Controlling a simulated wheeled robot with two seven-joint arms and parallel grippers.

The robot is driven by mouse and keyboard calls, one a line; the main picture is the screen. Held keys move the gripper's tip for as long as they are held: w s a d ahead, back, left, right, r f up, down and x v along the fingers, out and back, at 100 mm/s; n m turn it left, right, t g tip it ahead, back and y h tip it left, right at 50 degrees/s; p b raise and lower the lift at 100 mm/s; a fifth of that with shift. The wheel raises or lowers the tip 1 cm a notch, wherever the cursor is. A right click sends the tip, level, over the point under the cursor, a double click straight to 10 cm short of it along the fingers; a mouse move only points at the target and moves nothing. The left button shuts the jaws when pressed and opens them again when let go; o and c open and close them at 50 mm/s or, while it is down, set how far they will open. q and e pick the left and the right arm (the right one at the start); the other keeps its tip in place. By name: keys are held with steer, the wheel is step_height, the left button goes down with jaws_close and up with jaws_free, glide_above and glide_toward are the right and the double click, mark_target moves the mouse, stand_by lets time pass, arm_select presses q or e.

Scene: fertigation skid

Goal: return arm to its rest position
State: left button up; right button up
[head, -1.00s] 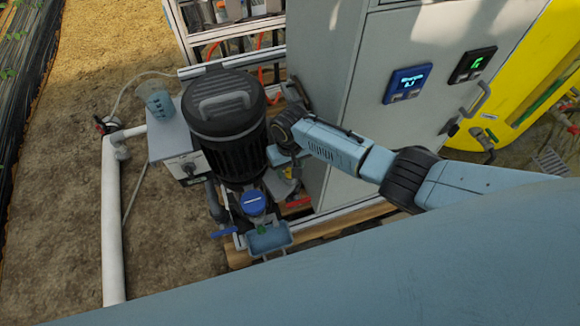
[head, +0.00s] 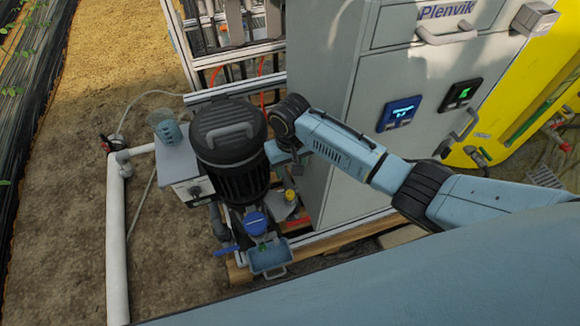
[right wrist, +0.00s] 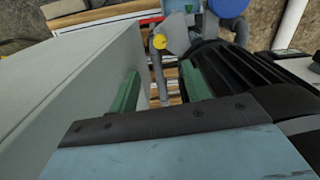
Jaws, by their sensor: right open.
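My right arm (head: 345,150) is light blue with black joints and comes in from the right in the head view. It reaches across the front of the grey cabinet (head: 325,85) to the black-topped pump motor (head: 228,140). My right gripper is mostly hidden behind its wrist there, beside the motor. In the right wrist view, its two green fingers (right wrist: 162,90) are apart with nothing between them. The cabinet wall is to the left of them and the ribbed motor (right wrist: 245,85) to the right. My left gripper is in neither view.
A blue-handled valve (head: 254,224) and a small blue tray (head: 270,257) are below the motor. A clear beaker (head: 164,127) stands on a grey box left of it. A white pipe (head: 117,235) runs along the bare soil. A yellow tank (head: 510,105) is at the right.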

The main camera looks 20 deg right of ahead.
stand_by(0.3)
steer(key=s+d+f, duration=0.4)
steer(key=s+f, duration=0.3)
steer(key=f, duration=0.4)
steer(key=s+d+f, duration=0.3)
steer(key=s+f, duration=0.4)
steer(key=f, duration=0.4)
steer(key=s+d+f, duration=0.2)
steer(key=s+f, duration=0.1)
steer(key=s, duration=0.6)
steer(key=s+d+f, duration=0.2)
steer(key=s+f, duration=0.1)
steer(key=s, duration=0.7)
steer(key=s+d+f+n+t, duration=0.1)
steer(key=s+d+f, duration=0.2)
steer(key=s, duration=0.6)
steer(key=shift+s+f, duration=0.35)
steer(key=shift+f, duration=0.2)
steer(key=shift+c, duration=0.5)
